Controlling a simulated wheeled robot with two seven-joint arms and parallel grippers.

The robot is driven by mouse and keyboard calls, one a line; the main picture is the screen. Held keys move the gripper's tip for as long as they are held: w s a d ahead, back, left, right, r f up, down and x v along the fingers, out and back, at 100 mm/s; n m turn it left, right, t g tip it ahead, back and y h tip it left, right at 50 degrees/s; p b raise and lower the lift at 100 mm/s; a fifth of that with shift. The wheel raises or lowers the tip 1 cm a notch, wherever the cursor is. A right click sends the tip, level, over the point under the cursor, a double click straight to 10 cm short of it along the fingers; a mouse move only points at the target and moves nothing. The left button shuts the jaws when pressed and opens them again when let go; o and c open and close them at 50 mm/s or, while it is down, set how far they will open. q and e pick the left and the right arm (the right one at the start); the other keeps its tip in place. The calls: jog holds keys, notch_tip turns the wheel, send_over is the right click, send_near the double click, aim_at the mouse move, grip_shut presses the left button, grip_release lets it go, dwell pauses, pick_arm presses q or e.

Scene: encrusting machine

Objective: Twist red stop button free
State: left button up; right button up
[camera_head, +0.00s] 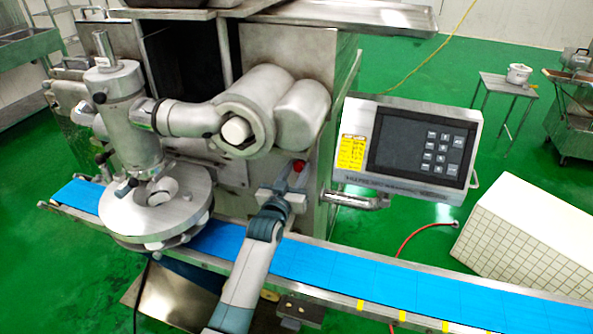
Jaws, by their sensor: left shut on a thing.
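The red stop button (299,165) shows as a small red spot on the front of the steel encrusting machine (345,110), below the thick round cylinder housings. My left arm reaches up from the bottom of the view, across the blue belt. My left gripper (293,180) is at the button, shut on it. The fingers hide most of the button, so its turn and whether it sticks out cannot be told. My right gripper is not in view.
The blue conveyor belt (375,281) runs across the front under my arm. A control panel (408,150) on a bracket stands right of the button. The round forming head (155,205) is to the left. A white tiled block (525,240) stands on the green floor at right.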

pick_arm(q)
jog(key=m, duration=0.4)
jog(key=shift+s+r+m, duration=0.1)
jog(key=shift+r+m, duration=0.1)
jog(key=shift+m, duration=1.3)
jog(key=shift+r, duration=0.1)
jog(key=o, duration=1.1)
jog(key=shift+d, duration=0.1)
jog(key=shift+c, duration=0.2)
jog(key=shift+w+f, duration=0.2)
jog(key=shift+f, duration=0.05)
jog(key=shift+s, duration=0.1)
jog(key=shift+v, duration=1)
jog(key=b+v, duration=0.3)
jog(key=v, duration=1.2)
jog(key=shift+b, duration=0.3)
